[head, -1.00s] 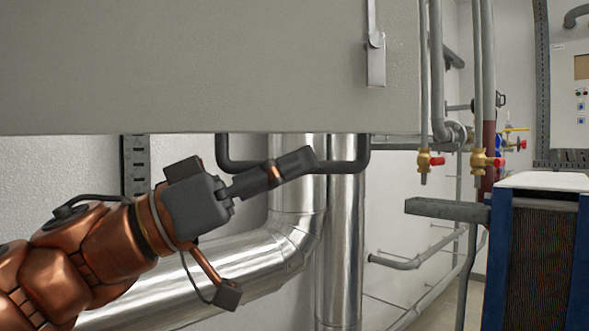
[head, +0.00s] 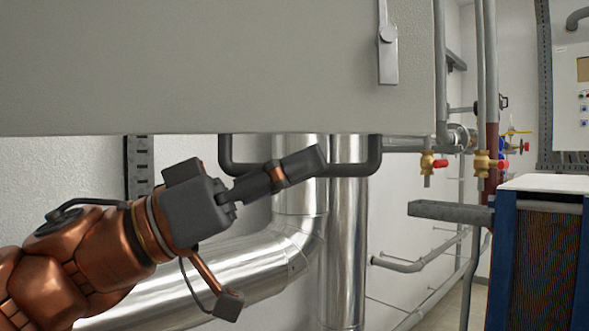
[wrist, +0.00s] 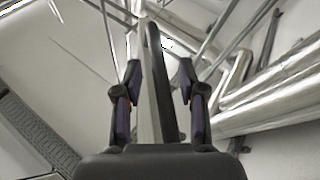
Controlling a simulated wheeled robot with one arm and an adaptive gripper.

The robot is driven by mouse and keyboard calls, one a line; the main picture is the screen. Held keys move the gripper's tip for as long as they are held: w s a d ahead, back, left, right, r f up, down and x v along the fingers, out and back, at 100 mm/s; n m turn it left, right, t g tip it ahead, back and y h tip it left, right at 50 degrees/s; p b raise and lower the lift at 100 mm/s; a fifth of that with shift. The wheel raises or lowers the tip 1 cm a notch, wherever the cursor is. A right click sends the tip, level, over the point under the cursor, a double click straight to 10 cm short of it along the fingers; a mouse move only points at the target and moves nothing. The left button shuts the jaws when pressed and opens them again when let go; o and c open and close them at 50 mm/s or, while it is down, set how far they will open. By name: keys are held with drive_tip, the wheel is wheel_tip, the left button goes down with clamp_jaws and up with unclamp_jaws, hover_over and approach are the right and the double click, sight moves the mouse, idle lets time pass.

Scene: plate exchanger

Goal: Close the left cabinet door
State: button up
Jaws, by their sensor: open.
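A large flat grey panel (head: 200,65), which looks like the cabinet door, fills the upper part of the head view. A metal latch lever (head: 388,50) is near its right edge. A dark U-shaped bar (head: 376,155) shows below its lower edge. My gripper (head: 312,160) is just under the panel, overlapping the bar in the picture. In the wrist view its two fingers are apart (wrist: 158,75). A pale upright strip (wrist: 148,100) and a dark bar (wrist: 161,85) show between them. Contact cannot be told.
Shiny metal pipes (head: 342,240) run behind and below my arm. To the right are valves with brass bodies (head: 482,163), a grey horizontal beam (head: 450,212) and a blue-framed unit (head: 502,260). White wall shows behind.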

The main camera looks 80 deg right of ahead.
drive_tip(key=v, duration=1.2)
